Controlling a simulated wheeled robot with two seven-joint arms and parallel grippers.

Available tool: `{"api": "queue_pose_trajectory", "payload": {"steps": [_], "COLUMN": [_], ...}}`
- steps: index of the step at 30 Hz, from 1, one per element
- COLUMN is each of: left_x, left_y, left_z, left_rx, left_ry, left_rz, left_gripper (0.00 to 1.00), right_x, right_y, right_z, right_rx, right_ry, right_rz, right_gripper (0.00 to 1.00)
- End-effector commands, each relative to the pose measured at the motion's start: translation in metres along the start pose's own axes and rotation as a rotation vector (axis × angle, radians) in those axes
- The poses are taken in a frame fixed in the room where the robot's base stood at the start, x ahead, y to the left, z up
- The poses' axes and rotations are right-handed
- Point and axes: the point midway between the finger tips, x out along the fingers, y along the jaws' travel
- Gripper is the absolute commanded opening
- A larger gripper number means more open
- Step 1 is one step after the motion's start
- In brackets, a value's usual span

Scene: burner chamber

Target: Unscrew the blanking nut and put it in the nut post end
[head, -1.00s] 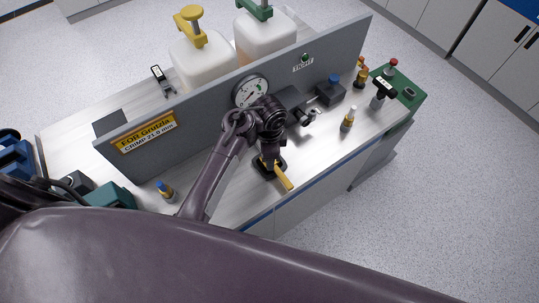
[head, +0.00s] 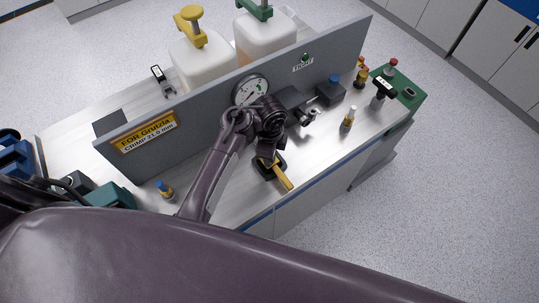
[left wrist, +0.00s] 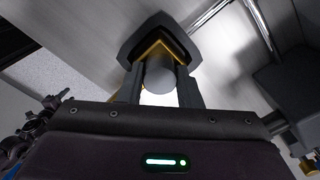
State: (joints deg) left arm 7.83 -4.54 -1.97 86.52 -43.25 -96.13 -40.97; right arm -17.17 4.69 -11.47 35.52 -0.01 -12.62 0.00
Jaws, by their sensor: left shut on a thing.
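My left gripper (head: 270,156) reaches down to a black stand (head: 262,172) on the bench top. A yellow bar (head: 283,178) lies across the stand and points to the lower right. In the left wrist view, the two fingers (left wrist: 160,88) are shut on a grey cylindrical piece (left wrist: 160,73). Yellow shows behind this piece, and the black stand (left wrist: 133,35) surrounds it. A metallic fitting (head: 309,116) sits in front of the grey panel (head: 215,97). I cannot tell whether it bears the blanking nut, and I cannot make out the nut post end. My right gripper is out of view.
Bare bench lies around the stand.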

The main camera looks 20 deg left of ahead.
Motion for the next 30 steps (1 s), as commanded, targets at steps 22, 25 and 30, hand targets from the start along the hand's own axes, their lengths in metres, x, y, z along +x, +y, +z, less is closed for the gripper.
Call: {"api": "queue_pose_trajectory", "payload": {"steps": [22, 25, 30], "left_x": [0.0004, 0.0003, 0.0002], "left_y": [0.0005, 0.0004, 0.0004], "left_z": [0.0008, 0.0007, 0.0006], "left_rx": [-1.016, -1.02, -1.028], "left_ry": [-0.002, -0.002, -0.002], "left_rz": [0.0, 0.0, 0.0], "left_gripper": [0.0, 0.0, 0.0], "right_x": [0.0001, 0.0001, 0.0], "right_y": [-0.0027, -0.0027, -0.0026], "right_z": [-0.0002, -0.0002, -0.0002], "right_rx": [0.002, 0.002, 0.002], "right_ry": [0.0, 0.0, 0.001], "right_rz": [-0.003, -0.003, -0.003], "right_gripper": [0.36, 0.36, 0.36]}}
